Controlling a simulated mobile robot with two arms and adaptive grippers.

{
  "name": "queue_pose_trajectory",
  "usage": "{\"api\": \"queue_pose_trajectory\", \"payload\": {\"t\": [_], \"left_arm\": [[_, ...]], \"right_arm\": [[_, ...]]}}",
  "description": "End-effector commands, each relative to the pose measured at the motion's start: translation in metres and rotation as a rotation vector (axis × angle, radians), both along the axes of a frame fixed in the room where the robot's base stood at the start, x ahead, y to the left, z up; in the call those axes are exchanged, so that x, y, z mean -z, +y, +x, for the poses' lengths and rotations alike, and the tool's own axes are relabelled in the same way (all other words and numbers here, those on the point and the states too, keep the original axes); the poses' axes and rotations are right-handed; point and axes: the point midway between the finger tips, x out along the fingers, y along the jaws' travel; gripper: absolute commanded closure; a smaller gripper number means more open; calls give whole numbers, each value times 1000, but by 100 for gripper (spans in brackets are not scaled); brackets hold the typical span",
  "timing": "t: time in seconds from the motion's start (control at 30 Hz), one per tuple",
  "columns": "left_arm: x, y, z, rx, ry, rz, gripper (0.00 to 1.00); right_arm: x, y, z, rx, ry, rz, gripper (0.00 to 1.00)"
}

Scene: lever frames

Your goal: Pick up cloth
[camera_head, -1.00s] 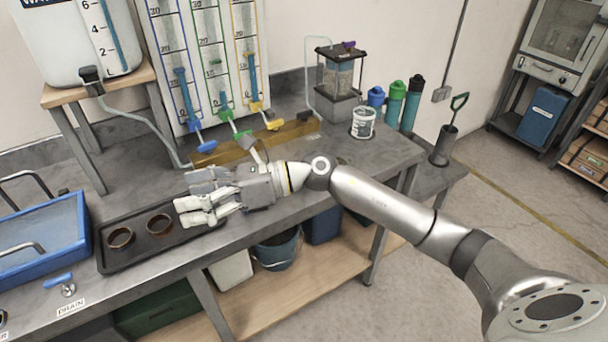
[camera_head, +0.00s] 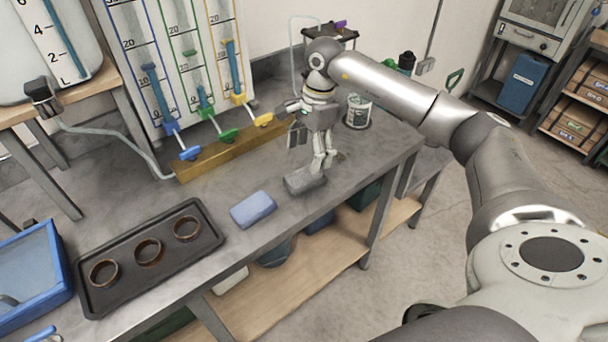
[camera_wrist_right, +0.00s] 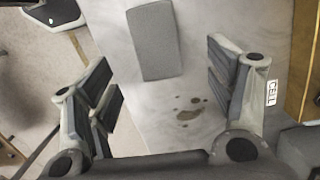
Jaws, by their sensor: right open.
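A grey folded cloth (camera_head: 305,180) lies flat near the front edge of the grey workbench. It also shows in the right wrist view as a grey rectangle (camera_wrist_right: 154,40), between and beyond the fingers. My right gripper (camera_head: 313,150) points down above the bench, close by the cloth. In the right wrist view the gripper (camera_wrist_right: 158,57) has its fingers spread wide with nothing between them. In the head view the fingertips overlap the cloth's far side; I cannot tell how high they are above it. My left gripper is not in view.
A blue sponge-like block (camera_head: 253,209) lies left of the cloth. A black tray (camera_head: 105,239) holds three brown rings. A wooden rail (camera_head: 220,152) with coloured levers stands behind. Dark wet spots (camera_wrist_right: 188,115) mark the bench near the gripper.

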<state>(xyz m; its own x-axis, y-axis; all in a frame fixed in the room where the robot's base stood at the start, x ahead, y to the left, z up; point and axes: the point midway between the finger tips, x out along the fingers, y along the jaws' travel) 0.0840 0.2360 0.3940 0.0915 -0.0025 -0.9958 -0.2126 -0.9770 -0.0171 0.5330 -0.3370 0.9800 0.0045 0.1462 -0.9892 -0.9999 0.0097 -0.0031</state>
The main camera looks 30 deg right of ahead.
Motion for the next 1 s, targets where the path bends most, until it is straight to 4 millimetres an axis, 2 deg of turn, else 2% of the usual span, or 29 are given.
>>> {"api": "queue_pose_trajectory", "payload": {"t": [0.1,0.17,0.27,0.4,0.53,0.83,1.0], "left_arm": [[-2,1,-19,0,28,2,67],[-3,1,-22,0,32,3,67],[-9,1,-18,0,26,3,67],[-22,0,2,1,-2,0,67],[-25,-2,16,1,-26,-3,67],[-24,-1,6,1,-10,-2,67],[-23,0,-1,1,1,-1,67]], "right_arm": [[11,2,0,-1,1,2,23],[14,3,-1,-1,2,2,23],[22,5,-4,-1,3,1,23],[42,8,-9,-2,5,3,23],[59,11,-8,0,3,4,23],[66,11,-8,0,-1,3,23],[65,11,-8,0,0,3,45]]}}
